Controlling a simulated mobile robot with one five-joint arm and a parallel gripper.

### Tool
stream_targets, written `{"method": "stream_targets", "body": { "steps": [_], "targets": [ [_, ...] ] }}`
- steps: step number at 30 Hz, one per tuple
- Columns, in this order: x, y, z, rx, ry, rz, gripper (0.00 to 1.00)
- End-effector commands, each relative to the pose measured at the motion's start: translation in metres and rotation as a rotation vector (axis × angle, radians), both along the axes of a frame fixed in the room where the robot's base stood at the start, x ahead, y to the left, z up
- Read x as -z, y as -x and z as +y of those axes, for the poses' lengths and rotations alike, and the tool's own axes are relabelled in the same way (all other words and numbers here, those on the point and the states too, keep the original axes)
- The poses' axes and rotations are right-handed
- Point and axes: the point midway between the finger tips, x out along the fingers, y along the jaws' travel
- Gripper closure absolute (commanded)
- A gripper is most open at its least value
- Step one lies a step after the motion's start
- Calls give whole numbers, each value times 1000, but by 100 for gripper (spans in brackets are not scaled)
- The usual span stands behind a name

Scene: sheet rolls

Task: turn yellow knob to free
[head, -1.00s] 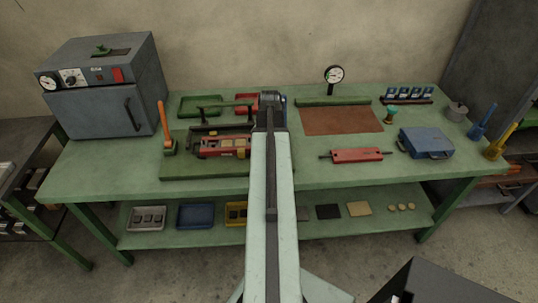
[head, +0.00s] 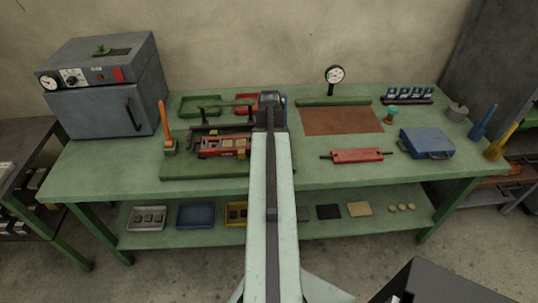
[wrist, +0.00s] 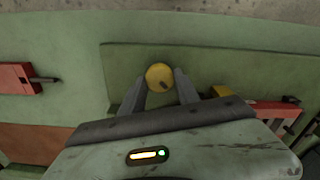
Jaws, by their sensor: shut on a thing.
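The yellow knob (wrist: 159,76) shows in the wrist view as a round yellow cap with a small dark mark on its lower right. My gripper (wrist: 161,78) has its two grey fingers on either side of the knob and is shut on it. In the head view my arm hides the knob and the fingers. The red roll machine (head: 222,146) stands on a green base plate (head: 185,171) left of my arm. Part of the red machine also shows at the right of the wrist view (wrist: 275,112), beside my gripper. I cannot read any free mark.
An orange-handled lever (head: 163,122) stands upright left of the machine. A red roller (head: 357,155), a blue case (head: 426,142) and a brown mat (head: 341,120) lie to the right. A dial gauge (head: 334,75) stands behind. A grey oven (head: 105,90) is at the left.

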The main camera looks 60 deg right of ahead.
Motion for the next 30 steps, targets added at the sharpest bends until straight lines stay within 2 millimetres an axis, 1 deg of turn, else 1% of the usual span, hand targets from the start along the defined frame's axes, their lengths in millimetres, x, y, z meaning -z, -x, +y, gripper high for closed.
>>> {"method": "stream_targets", "body": {
  "steps": [1,7,20,21,23,24,30],
  "targets": [
    [0,2,-1,-13,2,5,100],
    [0,2,-1,-55,2,5,100],
    [0,2,-1,-64,3,5,100],
    [0,2,-1,-64,3,5,60],
    [0,1,-1,-64,3,5,43],
    [0,1,-1,-64,2,4,41],
    [0,0,0,-64,1,2,41]
  ]
}}
